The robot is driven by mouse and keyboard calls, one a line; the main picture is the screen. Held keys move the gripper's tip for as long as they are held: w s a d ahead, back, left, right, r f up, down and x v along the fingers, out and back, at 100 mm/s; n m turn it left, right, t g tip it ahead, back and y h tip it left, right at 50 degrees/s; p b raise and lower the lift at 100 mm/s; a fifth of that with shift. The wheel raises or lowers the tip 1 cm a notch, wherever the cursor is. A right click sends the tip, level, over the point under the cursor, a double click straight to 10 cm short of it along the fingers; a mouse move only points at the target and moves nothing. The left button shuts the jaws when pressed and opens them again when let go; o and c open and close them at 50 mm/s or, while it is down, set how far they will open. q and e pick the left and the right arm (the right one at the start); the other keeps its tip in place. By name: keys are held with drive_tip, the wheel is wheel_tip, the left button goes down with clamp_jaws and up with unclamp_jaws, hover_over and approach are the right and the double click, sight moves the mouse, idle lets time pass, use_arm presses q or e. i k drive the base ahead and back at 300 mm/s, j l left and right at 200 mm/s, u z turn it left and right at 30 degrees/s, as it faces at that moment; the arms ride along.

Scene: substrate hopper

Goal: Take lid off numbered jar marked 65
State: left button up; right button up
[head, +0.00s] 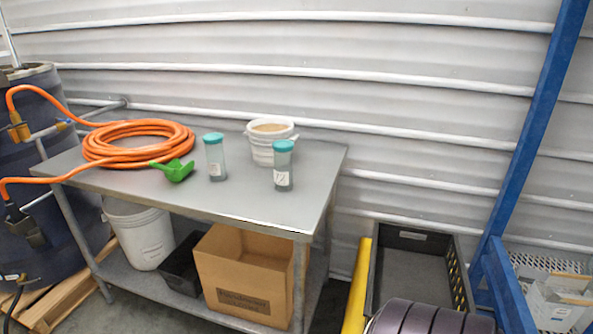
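Two clear jars with teal lids stand upright on the grey metal table (240,207). The left jar (215,162) has its lid (213,138) on and a white label whose marking is too small to read. The right jar (283,170), nearer the table's front right, has its lid (283,146) on and a white label with dark marks that I cannot read surely. I cannot tell which jar is marked 65.
An orange hose coil (135,143) and a green scoop (173,170) lie left of the jars. A white bucket of brown material (262,150) stands behind them. Below are a cardboard box (243,265) and white bucket (140,236). A dark crate (411,265) is at right.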

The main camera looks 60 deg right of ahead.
sight(216, 163)
drive_tip(key=i+j+z, duration=0.1)
drive_tip(key=z, duration=0.4)
drive_tip(key=i+j+z, duration=0.1)
drive_tip(key=z, duration=0.4)
drive_tip(key=j+z, duration=0.25)
drive_tip(key=z, duration=0.25)
drive_tip(key=i+j+z, duration=0.1)
drive_tip(key=j+z, duration=0.15)
drive_tip(key=z, duration=0.2)
drive_tip(key=j+z, duration=0.15)
drive_tip(key=j, duration=0.45)
drive_tip(key=k+j+z, duration=0.2)
drive_tip(key=j, duration=0.35)
drive_tip(key=j+z, duration=0.15)
drive_tip(key=j, duration=0.45)
